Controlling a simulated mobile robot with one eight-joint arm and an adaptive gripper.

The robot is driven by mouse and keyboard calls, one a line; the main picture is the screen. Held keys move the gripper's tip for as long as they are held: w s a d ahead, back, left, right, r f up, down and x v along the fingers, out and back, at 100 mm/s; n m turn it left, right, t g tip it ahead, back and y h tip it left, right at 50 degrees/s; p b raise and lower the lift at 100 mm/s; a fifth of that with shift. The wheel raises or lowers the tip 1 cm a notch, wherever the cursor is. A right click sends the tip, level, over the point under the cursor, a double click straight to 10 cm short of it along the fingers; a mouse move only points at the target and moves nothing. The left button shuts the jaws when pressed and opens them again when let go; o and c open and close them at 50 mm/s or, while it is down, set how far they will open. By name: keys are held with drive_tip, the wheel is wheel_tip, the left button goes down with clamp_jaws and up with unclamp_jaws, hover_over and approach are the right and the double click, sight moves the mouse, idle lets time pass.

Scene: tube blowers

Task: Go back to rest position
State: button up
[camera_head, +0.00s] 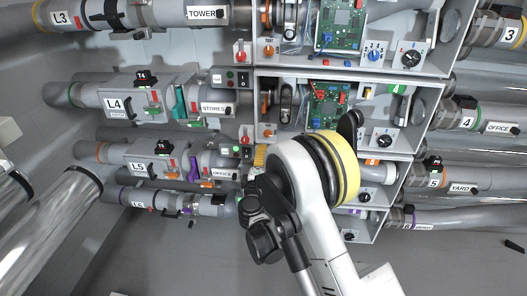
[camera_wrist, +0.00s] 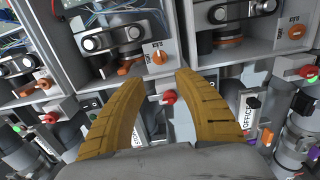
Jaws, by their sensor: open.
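My gripper (camera_wrist: 161,82) is open, its two yellow ridged fingers spread apart in the wrist view with nothing held between them. Beyond the fingertips is a panel with an orange knob (camera_wrist: 159,56) and a red knob (camera_wrist: 169,97), the red one seen between the fingers. In the head view my white arm rises from the bottom, and a bit of the yellow gripper (camera_head: 260,157) shows left of its yellow-ringed joint, in front of the lower boxes. The fingertips are mostly hidden there. I cannot tell whether they touch the panel.
Tubes labelled L4 (camera_head: 114,103) and L5 (camera_head: 139,166) run in from the left. Grey open boxes (camera_head: 437,100) hold green circuit boards (camera_head: 330,105) and knobs. More tubes, including YARD (camera_head: 459,187), leave on the right. Clear grey floor (camera_head: 450,262) shows at lower right.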

drive_tip(key=s+d+r+m+g+h, duration=0.1)
drive_tip(key=s+d+r+m+g, duration=0.15)
drive_tip(key=d+r, duration=0.35)
drive_tip(key=s+d+r+m+g+h, duration=0.1)
drive_tip(key=s+d+r+m, duration=0.25)
drive_tip(key=d, duration=0.45)
drive_tip(key=s+d+r+m+g+h, duration=0.1)
drive_tip(key=s+d+r+m+g, duration=0.2)
drive_tip(key=d, duration=0.4)
drive_tip(key=s+d+r+m+g, duration=0.1)
drive_tip(key=s+d+m, duration=0.2)
drive_tip(key=s, duration=0.5)
drive_tip(key=s+d+r+m+g, duration=0.1)
drive_tip(key=s+d+m+g, duration=0.15)
drive_tip(key=s, duration=0.45)
drive_tip(key=s+f+m+g+y, duration=0.1)
drive_tip(key=s+f+m+y, duration=0.2)
drive_tip(key=s, duration=1.1)
drive_tip(key=shift+s+a+y, duration=0.25)
drive_tip(key=shift+a+y, duration=0.05)
drive_tip(key=shift+f, duration=0.1)
